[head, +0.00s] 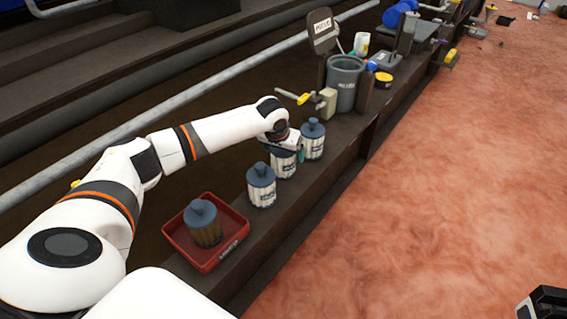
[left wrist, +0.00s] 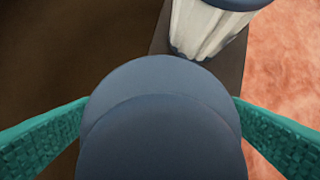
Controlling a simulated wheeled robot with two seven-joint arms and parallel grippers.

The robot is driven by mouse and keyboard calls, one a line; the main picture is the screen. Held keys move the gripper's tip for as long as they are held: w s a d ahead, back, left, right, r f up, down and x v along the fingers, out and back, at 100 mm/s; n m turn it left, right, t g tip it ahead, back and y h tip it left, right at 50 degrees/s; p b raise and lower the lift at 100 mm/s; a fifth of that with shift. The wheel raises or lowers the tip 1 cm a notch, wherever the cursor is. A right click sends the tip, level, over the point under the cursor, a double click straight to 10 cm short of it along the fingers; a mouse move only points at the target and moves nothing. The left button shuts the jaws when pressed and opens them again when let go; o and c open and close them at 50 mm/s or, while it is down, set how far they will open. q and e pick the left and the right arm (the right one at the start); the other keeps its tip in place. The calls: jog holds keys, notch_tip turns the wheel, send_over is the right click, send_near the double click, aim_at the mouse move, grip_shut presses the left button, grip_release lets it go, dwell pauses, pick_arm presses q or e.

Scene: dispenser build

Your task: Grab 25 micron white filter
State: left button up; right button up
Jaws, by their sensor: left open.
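Three white ribbed filters with blue-grey caps stand in a row on the dark ledge: a near one (head: 261,187), a middle one (head: 284,166) and a far one (head: 313,140). Their labels are too small to read, so I cannot tell which is 25 micron. My left gripper (head: 286,146) is open at the cap of the middle filter. In the left wrist view its cap (left wrist: 160,125) fills the space between the teal fingers, and another white filter (left wrist: 208,28) stands just beyond. My right gripper's fingers do not show.
A red tray (head: 176,240) holding a brownish filter (head: 205,225) is at the near end of the ledge. A grey bucket (head: 344,84) and a yellow-handled valve (head: 304,98) stand beyond the row. Reddish ground (head: 430,200) lies open to the right.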

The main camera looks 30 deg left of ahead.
pick_arm(q)
jog(key=shift+r, duration=0.1)
jog(key=c, duration=1.1)
